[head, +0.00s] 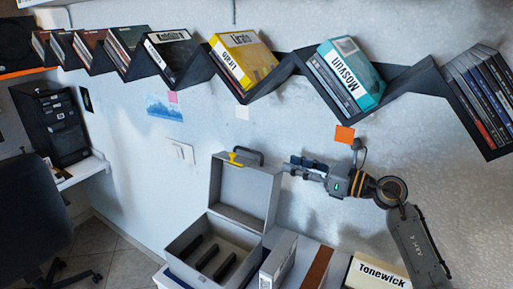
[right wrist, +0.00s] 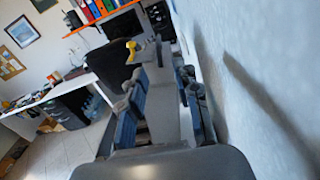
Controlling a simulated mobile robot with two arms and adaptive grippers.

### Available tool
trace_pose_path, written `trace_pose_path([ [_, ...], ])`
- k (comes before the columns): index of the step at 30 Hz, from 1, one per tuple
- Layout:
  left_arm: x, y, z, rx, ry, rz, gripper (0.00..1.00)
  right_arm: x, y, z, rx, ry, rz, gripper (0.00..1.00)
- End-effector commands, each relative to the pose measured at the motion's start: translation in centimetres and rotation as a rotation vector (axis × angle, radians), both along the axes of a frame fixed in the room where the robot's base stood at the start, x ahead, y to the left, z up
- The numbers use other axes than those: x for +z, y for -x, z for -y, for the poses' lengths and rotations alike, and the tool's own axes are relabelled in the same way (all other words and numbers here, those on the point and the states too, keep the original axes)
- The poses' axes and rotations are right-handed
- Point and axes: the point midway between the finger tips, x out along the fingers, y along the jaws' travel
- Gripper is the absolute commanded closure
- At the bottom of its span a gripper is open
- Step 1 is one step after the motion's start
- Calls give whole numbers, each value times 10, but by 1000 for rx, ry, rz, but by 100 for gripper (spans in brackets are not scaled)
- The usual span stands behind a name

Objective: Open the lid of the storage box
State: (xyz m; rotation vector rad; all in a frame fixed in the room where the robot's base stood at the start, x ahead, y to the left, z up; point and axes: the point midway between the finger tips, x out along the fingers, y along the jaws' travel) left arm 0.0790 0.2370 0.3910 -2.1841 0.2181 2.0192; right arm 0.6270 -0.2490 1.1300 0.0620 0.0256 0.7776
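The grey storage box (head: 188,240) stands at the lower middle of the head view, with dark slots inside. A yellow latch (head: 235,159) and a dark handle (head: 250,152) are at the lid's top edge. My right gripper (head: 290,167) is just right of the lid, pointing left towards it. In the right wrist view its fingers (right wrist: 162,108) are spread, with the grey lid (right wrist: 168,105) seen nearly edge-on beyond and between them. Contact cannot be told. My left gripper is not in view.
A zigzag dark wall shelf (head: 290,68) with disc cases runs above. The wall is close beside my right gripper. A chair (head: 35,215) and computer (head: 52,120) are at left.

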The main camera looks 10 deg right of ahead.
Motion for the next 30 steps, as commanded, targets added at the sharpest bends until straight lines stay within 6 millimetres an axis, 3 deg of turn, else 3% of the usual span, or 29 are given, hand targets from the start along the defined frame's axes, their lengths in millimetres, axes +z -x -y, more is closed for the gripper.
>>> trace_pose_path([
  [7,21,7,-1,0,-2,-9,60,6,-37,-38,3,-6,0,68],
  [15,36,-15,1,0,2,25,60,4,-73,-73,3,-4,0,68],
  [21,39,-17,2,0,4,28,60,2,-85,-85,2,-2,0,68],
  [30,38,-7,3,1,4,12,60,1,-87,-87,1,1,1,68],
])
